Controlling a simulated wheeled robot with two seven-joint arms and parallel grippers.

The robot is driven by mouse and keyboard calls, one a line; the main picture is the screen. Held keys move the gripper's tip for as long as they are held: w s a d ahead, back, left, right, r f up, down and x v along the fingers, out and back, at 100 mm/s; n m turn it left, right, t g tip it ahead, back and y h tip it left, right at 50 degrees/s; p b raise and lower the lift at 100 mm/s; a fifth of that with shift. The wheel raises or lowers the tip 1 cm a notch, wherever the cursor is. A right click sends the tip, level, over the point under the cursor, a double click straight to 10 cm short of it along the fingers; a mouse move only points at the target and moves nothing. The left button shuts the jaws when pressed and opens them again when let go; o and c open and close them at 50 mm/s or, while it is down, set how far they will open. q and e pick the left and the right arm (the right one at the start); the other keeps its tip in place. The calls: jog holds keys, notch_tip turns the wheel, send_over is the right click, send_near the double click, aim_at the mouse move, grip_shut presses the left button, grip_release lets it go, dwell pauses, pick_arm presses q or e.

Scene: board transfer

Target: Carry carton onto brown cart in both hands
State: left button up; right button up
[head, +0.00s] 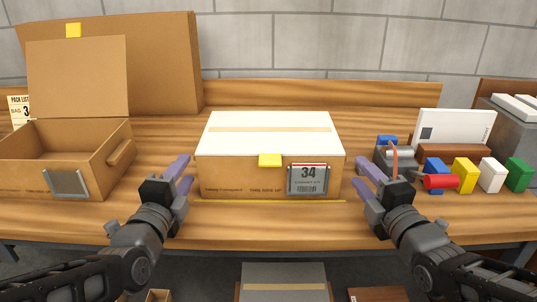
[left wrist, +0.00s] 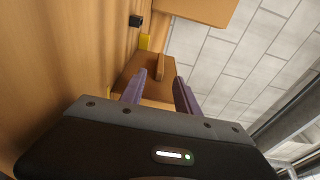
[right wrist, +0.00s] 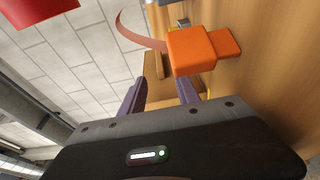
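The carton (head: 240,177) stands closed on the wooden table, mid-picture in the head view, with a white top, tape strip, yellow tab and a "34" label. My left gripper (head: 186,172) is just left of it, fingers apart and empty. My right gripper (head: 361,174) is just right of it, also open and empty. In the left wrist view, a carton side with a raised handle (left wrist: 160,67) lies ahead of the spread fingers. In the right wrist view, a tan carton side (right wrist: 152,68) shows ahead of the fingers, partly hidden. I see no brown cart.
An open brown box (head: 82,160) stands at the left, a large cardboard panel (head: 165,60) behind it. A red tool (head: 440,181), coloured blocks (head: 465,175) and a white box (head: 455,127) crowd the right, close to my right gripper. An orange item (right wrist: 200,50) is near its fingers.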

pick_arm(q)
jog(key=shift+s, duration=0.1)
